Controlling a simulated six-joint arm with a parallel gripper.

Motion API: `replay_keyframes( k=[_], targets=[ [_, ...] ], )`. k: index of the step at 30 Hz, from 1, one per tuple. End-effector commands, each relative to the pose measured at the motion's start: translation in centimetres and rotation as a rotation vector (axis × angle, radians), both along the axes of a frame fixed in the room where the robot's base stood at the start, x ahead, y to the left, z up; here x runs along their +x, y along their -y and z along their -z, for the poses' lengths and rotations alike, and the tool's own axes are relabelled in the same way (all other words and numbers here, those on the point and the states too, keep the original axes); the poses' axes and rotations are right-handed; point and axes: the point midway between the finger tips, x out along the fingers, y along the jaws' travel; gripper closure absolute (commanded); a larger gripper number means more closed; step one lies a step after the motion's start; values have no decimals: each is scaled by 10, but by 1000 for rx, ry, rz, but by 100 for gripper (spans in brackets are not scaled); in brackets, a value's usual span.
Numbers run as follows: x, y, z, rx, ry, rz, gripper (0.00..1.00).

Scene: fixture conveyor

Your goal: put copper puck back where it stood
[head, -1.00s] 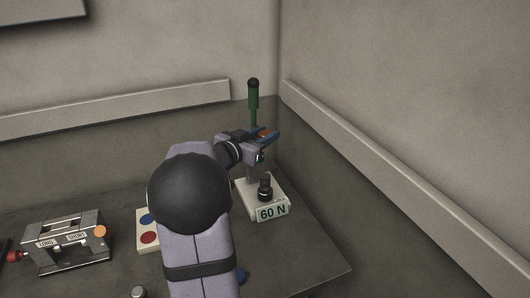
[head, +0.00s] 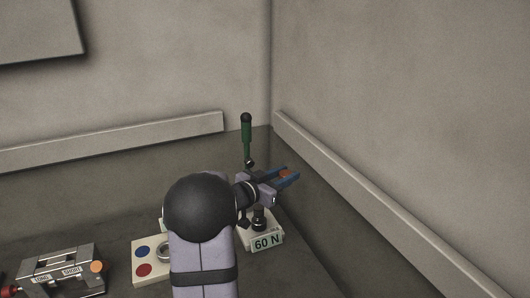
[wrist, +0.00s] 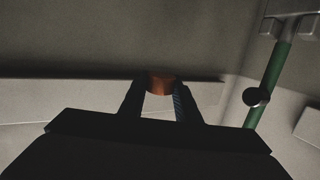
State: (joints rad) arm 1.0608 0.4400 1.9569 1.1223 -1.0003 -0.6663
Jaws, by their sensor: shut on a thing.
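My gripper (head: 287,178) has blue fingers and is shut on the copper puck (head: 285,173). In the wrist view the puck (wrist: 161,84) sits between the two fingertips, its orange-brown side showing. The gripper is held up in front of the pale press block labelled 60 N (head: 266,242), and partly covers it. The green lever (head: 246,140) with a black knob stands behind the gripper, to its left. It also shows at the right of the wrist view (wrist: 268,85). A dark round post (head: 259,217) on the block is below the gripper.
A white pad (head: 137,260) with a blue and a red disc lies left of my arm. A metal fixture with two labels and an orange round end (head: 96,267) is at the lower left. Wall rails (head: 110,143) run along the back and right.

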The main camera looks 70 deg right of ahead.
Motion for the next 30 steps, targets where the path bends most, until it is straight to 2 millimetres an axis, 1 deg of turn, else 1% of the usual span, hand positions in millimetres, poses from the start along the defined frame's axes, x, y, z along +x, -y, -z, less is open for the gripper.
replay_keyframes(
  k=[1,4,6,10,15,18,24,30],
  targets=[
    [-22,0,7,13,-8,28,96],
    [-57,-7,34,17,-11,50,96],
    [-78,-16,54,19,-12,45,96],
    [-103,-37,86,19,-8,5,96],
    [-121,-69,117,15,-1,-58,96],
    [-127,-88,131,13,2,-92,96],
    [-132,-121,149,9,3,-139,96],
    [-133,-141,157,4,2,-162,96]
  ],
)
